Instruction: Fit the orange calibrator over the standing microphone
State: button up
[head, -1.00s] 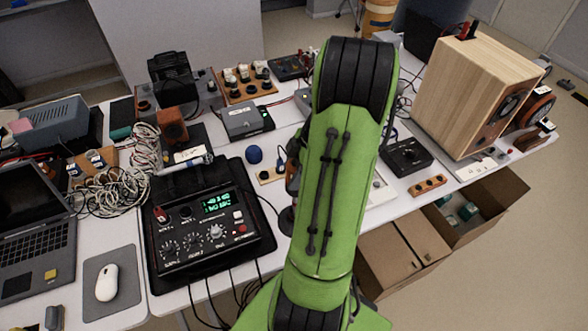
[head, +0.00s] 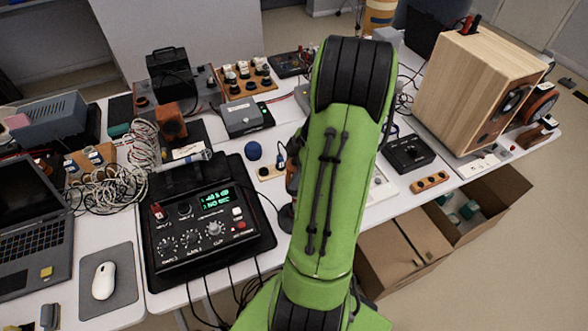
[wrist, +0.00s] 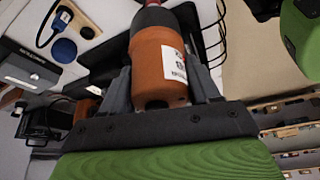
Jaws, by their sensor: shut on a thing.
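The orange calibrator (wrist: 158,62), a cylinder with a white label and a dark upper end, sits between the two grey fingers of my gripper (wrist: 162,84) in the wrist view. The gripper is shut on it. In the head view my green arm covers most of the gripper; a sliver of orange-brown (head: 292,178) shows at the arm's left edge, probably the calibrator. Just below it is a dark round foot (head: 286,218), partly behind the arm, perhaps the microphone's stand. I cannot make out the standing microphone itself in either view, nor its distance from the calibrator.
A black instrument with a green display (head: 214,199) stands left of the arm. A blue ball (head: 253,151) lies beyond it. Tangled cables (head: 105,190) and a laptop (head: 35,225) are further left. A wooden speaker (head: 480,85) stands right, with an open cardboard box (head: 480,213) below the table edge.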

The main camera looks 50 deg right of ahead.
jog(key=shift+f+b, duration=0.4)
dwell(0.3)
jog(key=o, duration=1.4)
jog(key=shift+c, duration=0.2)
jog(key=shift+r, duration=0.1)
jog(key=p+v, duration=0.4)
jog(key=v, duration=1.1)
jog(key=shift+s+d+r, duration=0.15)
jog(key=shift+d+r, duration=0.05)
jog(key=shift+r, duration=0.05)
